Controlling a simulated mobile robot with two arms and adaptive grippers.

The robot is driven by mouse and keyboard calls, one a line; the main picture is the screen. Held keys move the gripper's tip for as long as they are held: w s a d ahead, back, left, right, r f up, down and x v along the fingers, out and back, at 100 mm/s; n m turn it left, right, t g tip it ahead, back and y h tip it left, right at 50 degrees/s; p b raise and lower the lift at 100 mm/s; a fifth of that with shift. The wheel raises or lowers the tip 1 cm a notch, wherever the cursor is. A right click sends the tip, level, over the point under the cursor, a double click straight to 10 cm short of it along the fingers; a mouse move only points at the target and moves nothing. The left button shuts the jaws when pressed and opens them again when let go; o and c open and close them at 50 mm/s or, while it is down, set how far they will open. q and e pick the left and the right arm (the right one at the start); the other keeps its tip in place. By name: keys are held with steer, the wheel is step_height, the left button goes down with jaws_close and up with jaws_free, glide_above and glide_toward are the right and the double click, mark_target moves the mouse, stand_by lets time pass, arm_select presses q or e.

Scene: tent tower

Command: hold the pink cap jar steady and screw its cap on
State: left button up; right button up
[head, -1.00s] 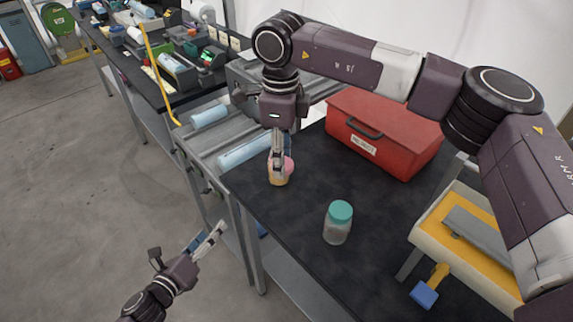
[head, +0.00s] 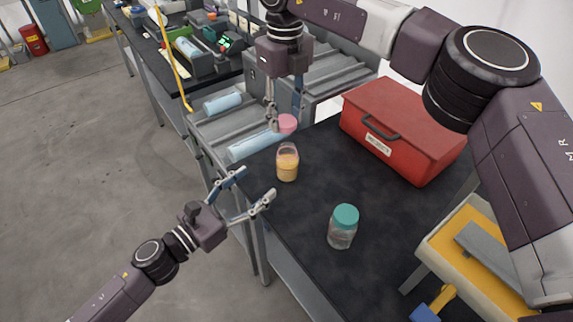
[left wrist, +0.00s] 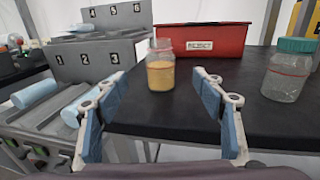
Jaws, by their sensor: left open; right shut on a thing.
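The jar (head: 287,164) stands upright and open on the black table, with yellow-orange contents. It also shows in the left wrist view (left wrist: 160,72), ahead and between my left fingers. The pink cap (head: 285,123) is above the jar, apart from its mouth. My right gripper (head: 284,118) is shut on the pink cap. My left gripper (head: 256,188) is open and empty, beside the table's left edge, a short way from the jar, with its fingers pointing toward it.
A jar with a teal cap (head: 342,228) stands to the right on the table (head: 300,215). A red box (head: 402,132) labelled as reject is behind. Rollers with blue cylinders (head: 255,145) lie left of the table. A yellow-lined bin (head: 450,252) is at right.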

arm_select(q)
steer(key=x, duration=1.2)
steer(key=shift+w+d+f, duration=0.15)
arm_select(e)
steer(key=shift+w+d+f, duration=0.2)
steer(key=shift+w+d, duration=0.05)
steer(key=shift+w, duration=0.05)
arm_select(q)
steer(key=shift+c, duration=0.3)
jaws_close()
arm_select(e)
glide_above(287, 148)
steer(key=shift+f, duration=2.45)
steer(key=shift+f, duration=0.9)
steer(key=shift+f, duration=0.55)
